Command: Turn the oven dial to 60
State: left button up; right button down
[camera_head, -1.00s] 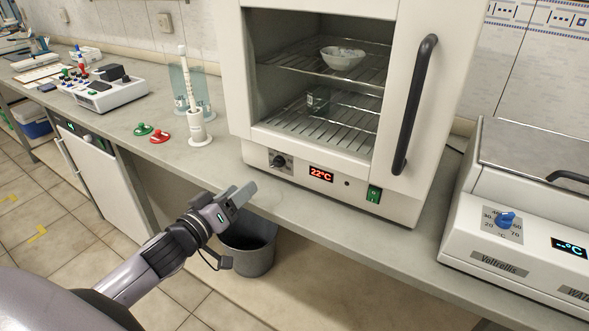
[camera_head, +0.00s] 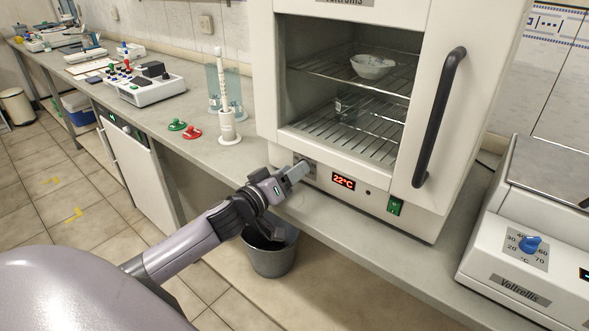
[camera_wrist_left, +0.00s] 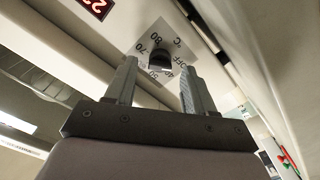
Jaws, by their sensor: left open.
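The oven (camera_head: 264,85) is a white cabinet on the bench, with a red display (camera_head: 343,181) reading 22°C on its lower panel. The display partly shows in the left wrist view (camera_wrist_left: 95,6). The oven dial (camera_wrist_left: 160,60) is a dark round knob on a grey plate with printed numbers. In the head view my gripper hides the dial. My left gripper (camera_head: 297,171) is at the panel, left of the display. In the left wrist view its two fingers (camera_wrist_left: 157,75) are apart, with the dial ahead between their tips. Contact and the dial's setting cannot be told.
A green switch (camera_head: 395,206) is right of the display, below the dark door handle (camera_head: 440,117). A white appliance with a blue knob (camera_head: 530,243) stands at right. A white burette-like stand (camera_head: 229,130) is left of the oven. A grey bin (camera_head: 272,258) is below the bench edge.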

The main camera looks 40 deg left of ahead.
pick_arm(q)
jog(key=shift+w, duration=0.65)
grip_shut()
